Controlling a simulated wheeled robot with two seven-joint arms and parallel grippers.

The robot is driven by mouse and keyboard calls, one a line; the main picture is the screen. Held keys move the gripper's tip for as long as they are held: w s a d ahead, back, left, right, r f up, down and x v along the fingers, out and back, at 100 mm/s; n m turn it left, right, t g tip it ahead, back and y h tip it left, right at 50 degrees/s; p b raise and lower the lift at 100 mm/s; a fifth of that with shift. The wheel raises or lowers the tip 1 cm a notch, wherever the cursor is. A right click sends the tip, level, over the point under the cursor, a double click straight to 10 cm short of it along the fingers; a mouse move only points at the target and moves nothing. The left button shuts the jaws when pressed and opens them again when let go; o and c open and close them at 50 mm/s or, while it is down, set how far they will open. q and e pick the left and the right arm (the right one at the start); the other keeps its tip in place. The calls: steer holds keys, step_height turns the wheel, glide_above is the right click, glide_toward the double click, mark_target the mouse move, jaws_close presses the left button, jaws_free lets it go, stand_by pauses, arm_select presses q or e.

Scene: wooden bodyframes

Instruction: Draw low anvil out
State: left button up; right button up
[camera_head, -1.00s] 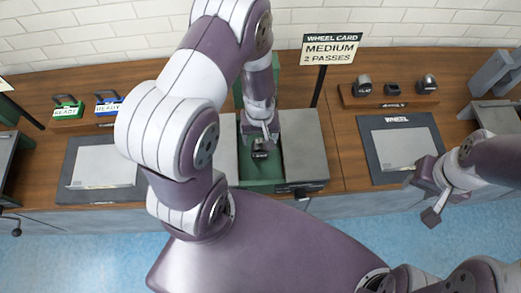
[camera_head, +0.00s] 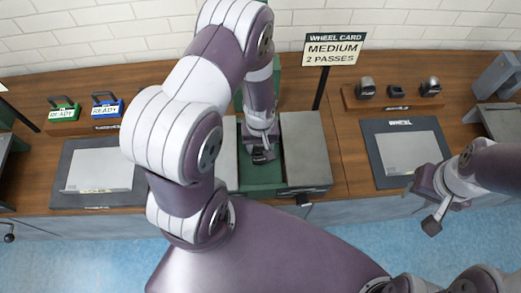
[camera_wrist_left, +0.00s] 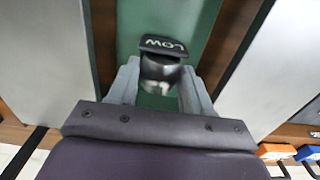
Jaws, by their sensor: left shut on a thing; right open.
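The low anvil (camera_wrist_left: 163,46), a dark block with a white LOW label and a shiny rounded body, sits between the fingers of my left gripper (camera_wrist_left: 160,88). In the head view the low anvil (camera_head: 262,156) is in the green channel of the machine (camera_head: 262,176), between two grey side blocks. My left gripper (camera_head: 262,140) reaches down from above and is shut on it. Whether the anvil touches the channel floor cannot be told. My right gripper (camera_head: 433,205) is open and empty, in front of the bench at the right.
A sign reading WHEEL CARD, MEDIUM, 2 PASSES (camera_head: 334,48) stands behind the machine. A wooden rack (camera_head: 392,103) with small dark parts is at the back right. A WHEEL tray (camera_head: 406,152) lies right; another grey tray (camera_head: 98,172) lies left. Green (camera_head: 64,110) and blue (camera_head: 107,105) READY tags stand back left.

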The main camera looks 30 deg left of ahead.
arm_select(q)
steer(key=shift+r, duration=0.25)
jaws_close()
steer(key=shift+r+p, duration=0.15)
steer(key=shift+p, duration=0.15)
steer(key=shift+r+p, duration=0.3)
steer(key=shift+p, duration=0.05)
steer(key=shift+r+p, duration=1.75)
steer(key=shift+r, duration=0.1)
